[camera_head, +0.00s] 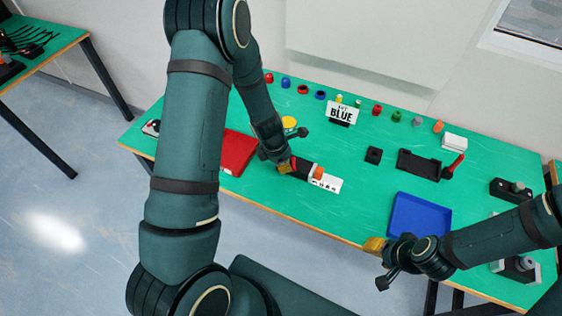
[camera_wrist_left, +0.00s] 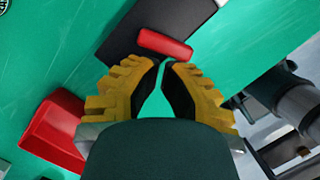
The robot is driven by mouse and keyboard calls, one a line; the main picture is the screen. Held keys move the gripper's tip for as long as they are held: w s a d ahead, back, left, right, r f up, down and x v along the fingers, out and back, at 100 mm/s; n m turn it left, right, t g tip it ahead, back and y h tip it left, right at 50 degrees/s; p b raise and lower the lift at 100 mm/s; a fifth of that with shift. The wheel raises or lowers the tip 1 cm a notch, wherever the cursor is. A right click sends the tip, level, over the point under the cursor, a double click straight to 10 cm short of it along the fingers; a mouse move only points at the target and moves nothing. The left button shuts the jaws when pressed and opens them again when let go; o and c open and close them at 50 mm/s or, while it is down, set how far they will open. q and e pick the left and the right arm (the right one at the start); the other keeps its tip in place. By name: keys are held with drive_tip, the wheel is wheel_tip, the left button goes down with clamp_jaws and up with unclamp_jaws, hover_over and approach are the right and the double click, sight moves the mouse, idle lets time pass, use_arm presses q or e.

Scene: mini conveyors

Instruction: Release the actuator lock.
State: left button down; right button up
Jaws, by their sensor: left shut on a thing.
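The actuator is a black block (camera_head: 301,169) with a white lettered plate (camera_head: 325,183) and an orange part (camera_head: 318,172), near the table's front edge. A red bar-shaped lock handle (camera_wrist_left: 163,44) lies across the black block (camera_wrist_left: 150,22) in the left wrist view. My left gripper (camera_head: 286,166) is at the block's left end. In the left wrist view its yellow fingers (camera_wrist_left: 162,66) converge right at the red handle and are shut on it; the exact contact is partly hidden. My right gripper (camera_head: 375,245) hangs at the front edge, its opening unclear.
A red tray (camera_head: 239,153) lies left of the actuator and a blue tray (camera_head: 420,216) lies to the right. A sign reading BLUE (camera_head: 342,111) and several small coloured parts stand along the back. Black fixtures (camera_head: 419,165) stand at the right. Green table is clear between.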

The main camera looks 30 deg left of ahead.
use_arm(q)
drive_tip(key=shift+s+d+n, duration=0.1)
drive_tip(key=shift+d+n, duration=0.2)
drive_tip(key=shift+n, duration=0.6)
use_arm(e)
drive_tip(key=shift+a+r, duration=0.2)
use_arm(q)
drive_tip(key=shift+d+n+t+y, duration=0.15)
drive_tip(key=shift+d+n+y, duration=0.05)
drive_tip(key=shift+n, duration=0.4)
drive_tip(key=shift+d+n+t+y, duration=0.15)
drive_tip(key=shift+n+y, duration=0.05)
drive_tip(key=shift+n, duration=0.4)
drive_tip(key=shift+d+n+y, duration=0.3)
drive_tip(key=shift+d+n, duration=0.1)
drive_tip(key=shift+n, duration=0.85)
drive_tip(key=shift+d+n+y, duration=0.3)
drive_tip(key=shift+d+n, duration=0.05)
drive_tip(key=shift+n, duration=0.9)
use_arm(e)
drive_tip(key=shift+f, duration=0.3)
idle(0.6)
